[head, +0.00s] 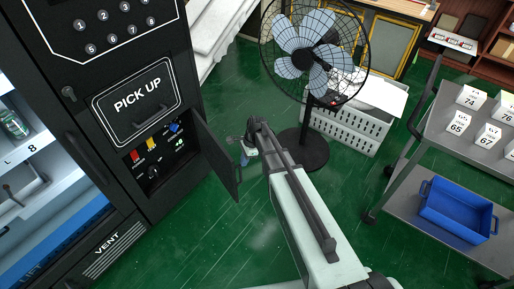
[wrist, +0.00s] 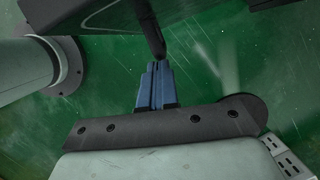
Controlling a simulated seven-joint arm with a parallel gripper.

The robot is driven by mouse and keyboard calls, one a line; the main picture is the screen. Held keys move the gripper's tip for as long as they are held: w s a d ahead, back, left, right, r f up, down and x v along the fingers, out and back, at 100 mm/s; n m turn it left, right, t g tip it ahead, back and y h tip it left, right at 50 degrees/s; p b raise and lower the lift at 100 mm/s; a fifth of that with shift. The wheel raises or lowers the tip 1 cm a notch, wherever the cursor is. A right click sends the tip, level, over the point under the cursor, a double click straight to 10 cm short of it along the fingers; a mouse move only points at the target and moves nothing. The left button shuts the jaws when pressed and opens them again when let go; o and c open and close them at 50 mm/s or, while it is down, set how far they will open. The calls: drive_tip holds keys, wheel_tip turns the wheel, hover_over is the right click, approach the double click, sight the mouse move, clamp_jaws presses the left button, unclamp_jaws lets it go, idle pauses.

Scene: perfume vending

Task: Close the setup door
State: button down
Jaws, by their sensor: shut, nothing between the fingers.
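The setup door (head: 215,155) is a small black panel on the dark vending machine, below the PICK UP hatch. In the head view it stands swung open, out to the right of its opening (head: 134,160). Coloured parts show inside that opening. My gripper (head: 246,150) is on the right side of the door, close to its free edge. In the wrist view the blue fingers (wrist: 157,70) are together and empty. Their tips are close to a dark bar at the edge of a dark panel (wrist: 95,12), apparently the door. I cannot tell whether they touch.
A standing fan (head: 305,55) and a white crate (head: 345,125) are behind my arm. A grey cart (head: 415,165) with number cards and a blue bin (head: 455,212) stands at the right. The green floor (head: 195,235) in front of the machine is clear.

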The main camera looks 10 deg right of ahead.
drive_tip(key=s+a+m+t, duration=0.1)
drive_tip(key=s+a+m, duration=0.2)
drive_tip(key=a, duration=0.8)
drive_tip(key=s+a+m+t, duration=0.1)
drive_tip(key=s+a+m, duration=0.3)
drive_tip(key=a, duration=0.6)
drive_tip(key=w+a, duration=0.2)
drive_tip(key=a, duration=0.7)
drive_tip(key=w+a, duration=0.2)
drive_tip(key=a, duration=0.8)
drive_tip(key=shift+w+a, duration=0.15)
drive_tip(key=shift+w, duration=0.25)
drive_tip(key=s+d+r, duration=0.4)
drive_tip(key=s+r, duration=0.1)
drive_tip(key=r, duration=0.5)
drive_tip(key=shift+s+r, duration=0.2)
drive_tip(key=shift+s, duration=0.15)
